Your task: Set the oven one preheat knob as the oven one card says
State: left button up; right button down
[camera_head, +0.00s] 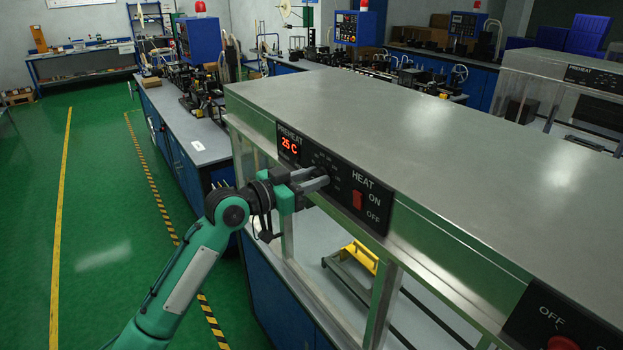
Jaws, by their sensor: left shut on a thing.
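The oven (400,125) is a long grey metal cabinet with a black panel on its front. A preheat display (290,146) on the panel reads 25 C in red. My left gripper (322,183) is at the panel, just right of the display, and is shut on the preheat knob, which its fingers mostly hide. The dial marks around the knob are too small to read. A red heat switch (357,200) with ON and OFF marks sits right of the gripper. The oven one card cannot be made out. My right gripper is not in view.
Another black panel with a red knob (562,343) is at the lower right of the oven front. A yellow part (361,257) shows inside the oven below the panel. A grey workbench (187,125) with machines stands behind. The green floor at left is clear.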

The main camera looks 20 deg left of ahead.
pick_arm(q)
jog(key=m+b, duration=0.7)
jog(key=m, duration=0.3)
jog(key=shift+s, duration=0.1)
jog(key=shift+r+m, duration=0.1)
jog(key=shift+m, duration=0.8)
jog(key=m+p, duration=0.1)
jog(key=m, duration=0.2)
jog(key=shift+d+m+p, duration=0.1)
jog(key=shift+m+p, duration=0.55)
jog(key=shift+m, duration=0.65)
